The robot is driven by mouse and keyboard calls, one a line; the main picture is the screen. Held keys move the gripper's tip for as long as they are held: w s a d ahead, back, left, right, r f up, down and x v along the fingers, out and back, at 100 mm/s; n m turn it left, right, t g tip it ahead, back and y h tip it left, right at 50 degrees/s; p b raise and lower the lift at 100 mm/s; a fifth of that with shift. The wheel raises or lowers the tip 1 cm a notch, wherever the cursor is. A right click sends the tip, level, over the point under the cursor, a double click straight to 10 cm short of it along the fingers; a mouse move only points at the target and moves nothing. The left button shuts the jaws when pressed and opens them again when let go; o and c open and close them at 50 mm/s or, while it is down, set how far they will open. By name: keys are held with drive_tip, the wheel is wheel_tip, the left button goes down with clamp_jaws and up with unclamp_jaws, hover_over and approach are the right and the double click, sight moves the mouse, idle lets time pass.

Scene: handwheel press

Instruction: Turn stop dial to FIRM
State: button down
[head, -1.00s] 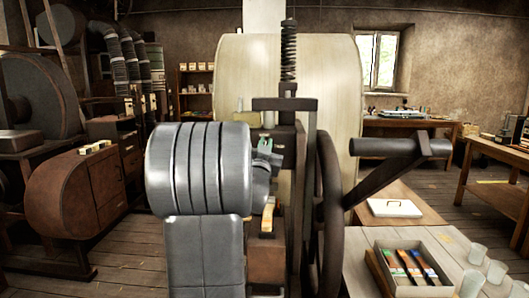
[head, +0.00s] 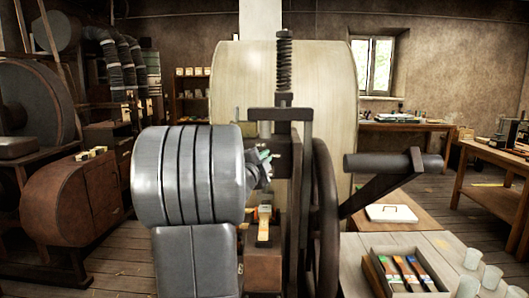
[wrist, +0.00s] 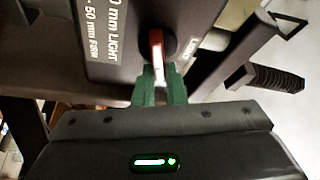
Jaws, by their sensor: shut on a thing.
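The stop dial (wrist: 168,46) is a dark round knob with a red and white bar, on the dark press block in the wrist view. My gripper (wrist: 160,76) has green fingers closed on the end of the bar. The bar stands nearly upright in that view. A plate (wrist: 105,45) left of the dial carries white text, partly cut off, with the words LIGHT and FIRM. Which mark the bar points to cannot be told. In the head view my gripper (head: 264,156) is at the press (head: 285,150), and my arm hides the dial.
The handwheel (head: 325,215) stands right of my gripper, its crank handle (head: 392,162) reaching right. A tray (head: 374,276) of coloured strips and several cups (head: 466,287) stand on the front-right table. A spring-wrapped screw (head: 285,65) rises above the press.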

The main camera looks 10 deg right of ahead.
drive_tip(key=shift+f+m+g+y+p, duration=0.2)
drive_tip(key=shift+m+g+p, duration=0.15)
drive_tip(key=shift+m+p, duration=0.55)
drive_tip(key=shift+f+m+g+y+p, duration=0.2)
drive_tip(key=shift+m+g+p, duration=0.25)
drive_tip(key=shift+m, duration=0.75)
drive_tip(key=shift+w+a, duration=0.1)
drive_tip(key=c, duration=1.6)
unclamp_jaws()
drive_tip(key=shift+r, duration=0.1)
drive_tip(key=shift+c, duration=0.2)
drive_tip(key=shift+o, duration=0.8)
drive_tip(key=shift+w+a, duration=0.1)
drive_tip(key=b+v, duration=0.1)
drive_tip(key=v, duration=1.2)
drive_tip(key=shift+s+a+b, duration=0.2)
drive_tip(key=shift+s+b, duration=0.1)
drive_tip(key=shift+s, duration=0.1)
